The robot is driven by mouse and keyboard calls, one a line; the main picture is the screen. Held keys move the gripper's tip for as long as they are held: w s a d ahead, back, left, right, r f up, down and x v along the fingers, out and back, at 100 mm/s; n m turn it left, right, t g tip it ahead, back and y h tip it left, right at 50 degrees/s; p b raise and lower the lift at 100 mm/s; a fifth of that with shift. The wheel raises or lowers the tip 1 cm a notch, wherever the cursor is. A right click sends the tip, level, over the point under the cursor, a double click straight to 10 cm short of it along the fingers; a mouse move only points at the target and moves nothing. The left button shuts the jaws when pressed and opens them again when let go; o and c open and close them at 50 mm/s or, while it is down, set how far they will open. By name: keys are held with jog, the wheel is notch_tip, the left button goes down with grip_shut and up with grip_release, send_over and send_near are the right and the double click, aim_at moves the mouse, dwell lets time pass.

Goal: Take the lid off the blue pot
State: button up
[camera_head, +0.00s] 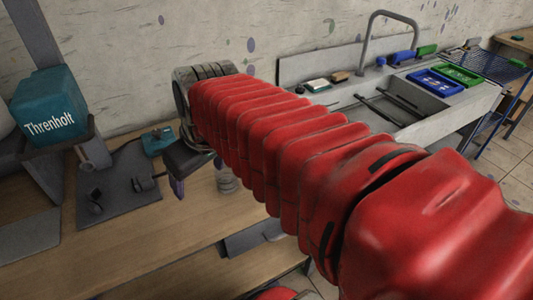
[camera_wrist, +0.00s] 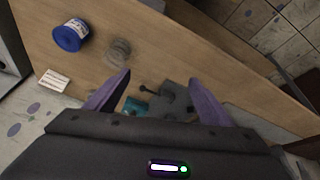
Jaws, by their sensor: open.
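The blue pot (camera_wrist: 80,25) stands on the wooden bench in the upper left of the wrist view. It has a pale label on its side, and its round blue lid (camera_wrist: 67,39) appears to be on it. I cannot make the pot out on the bench in the head view, where my red-sleeved arm covers part of the bench. My gripper (camera_wrist: 160,76) is open and empty, with its purple fingers apart, to the right of and below the pot in the wrist view. It also shows in the head view (camera_head: 178,187), above the bench and partly hidden.
A clear ribbed jar (camera_wrist: 118,51) stands between the pot and my gripper in the wrist view. A grey plate with fittings (camera_head: 115,190) and a teal Threnholt box (camera_head: 48,105) are at left. A sink (camera_head: 400,100) with trays is at right. Bare bench (camera_head: 130,250) lies in front.

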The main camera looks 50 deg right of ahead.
jog(key=shift+o, duration=1)
jog(key=w+d, duration=0.3)
jog(key=d, duration=1)
jog(key=shift+w+d+r+g, duration=0.25)
jog(key=shift+d+g, duration=0.15)
jog(key=s+d+f, duration=0.1)
jog(key=d, duration=1.3)
jog(key=shift+s+d+f+n+y, duration=0.3)
jog(key=shift+f+n+y, duration=0.1)
jog(key=shift+f, duration=0.1)
jog(key=x, duration=0.8)
jog(key=shift+f, duration=0.2)
jog(key=shift+f, duration=0.1)
jog(key=shift+x, duration=2.5)
jog(key=shift+w+a, duration=0.15)
jog(key=shift+c, duration=0.7)
